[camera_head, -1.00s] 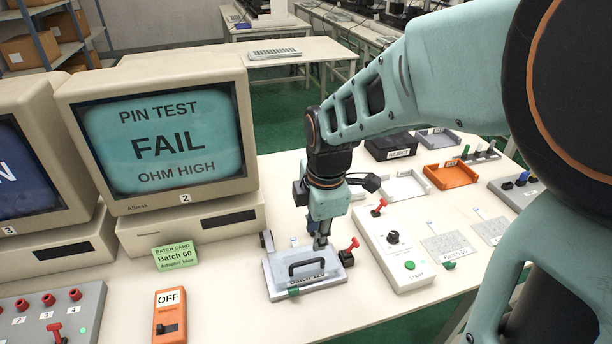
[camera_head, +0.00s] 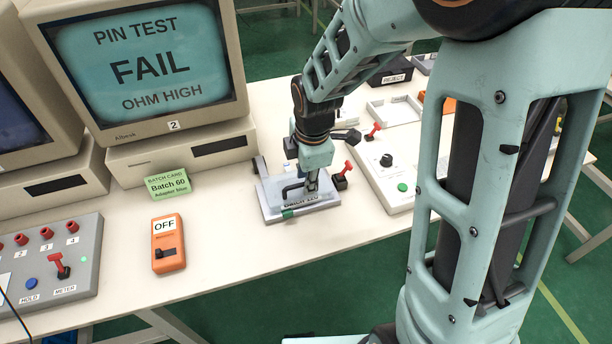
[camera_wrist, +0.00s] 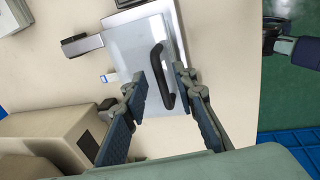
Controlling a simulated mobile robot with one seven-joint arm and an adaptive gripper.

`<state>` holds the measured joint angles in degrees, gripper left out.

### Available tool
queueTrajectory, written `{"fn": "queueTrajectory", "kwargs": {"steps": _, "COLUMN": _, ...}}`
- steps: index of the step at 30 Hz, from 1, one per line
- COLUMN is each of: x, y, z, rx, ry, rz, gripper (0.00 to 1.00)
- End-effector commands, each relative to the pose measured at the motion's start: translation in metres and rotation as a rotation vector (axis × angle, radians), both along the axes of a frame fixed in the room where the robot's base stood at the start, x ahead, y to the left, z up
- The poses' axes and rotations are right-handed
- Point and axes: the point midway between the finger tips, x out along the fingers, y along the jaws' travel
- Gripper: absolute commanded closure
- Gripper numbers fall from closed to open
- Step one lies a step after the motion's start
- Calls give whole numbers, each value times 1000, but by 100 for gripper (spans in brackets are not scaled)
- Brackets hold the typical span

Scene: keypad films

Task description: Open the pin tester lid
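The pin tester (camera_head: 270,208) is a low grey box on the table, with its pale lid (camera_head: 272,190) lying shut. A black bar handle (camera_head: 291,190) stands on the lid, which also shows in the wrist view (camera_wrist: 135,45). My gripper (camera_head: 312,186) is right at the lid, by the handle's right end. In the wrist view, my gripper (camera_wrist: 160,76) is open, with the handle (camera_wrist: 161,82) between its fingers. The right finger is close to the handle; whether they touch I cannot tell. A wider gap shows at the left finger.
A red lever (camera_head: 347,168) stands just right of the tester. A control box (camera_head: 388,180) with a green button lies further right. An orange switch box marked OFF (camera_head: 168,243) and a green batch card (camera_head: 168,184) are left. The monitor (camera_head: 140,65) reads FAIL.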

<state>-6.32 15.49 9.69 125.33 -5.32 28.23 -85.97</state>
Motion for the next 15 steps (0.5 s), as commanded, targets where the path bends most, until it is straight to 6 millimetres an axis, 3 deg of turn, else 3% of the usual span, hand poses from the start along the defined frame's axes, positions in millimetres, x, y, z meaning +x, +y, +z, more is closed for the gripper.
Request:
{"fn": "queueTrajectory", "kwargs": {"steps": 2, "x": 0, "y": 0, "z": 0, "rx": 0, "ry": 0, "rz": 0, "gripper": 75}}
{"fn": "queueTrajectory", "kwargs": {"steps": 9, "x": 0, "y": 0, "z": 0, "rx": 0, "ry": 0, "rz": 0, "gripper": 100}}
{"fn": "queueTrajectory", "kwargs": {"steps": 15, "x": 0, "y": 0, "z": 0, "rx": 0, "ry": 0, "rz": 0, "gripper": 100}}
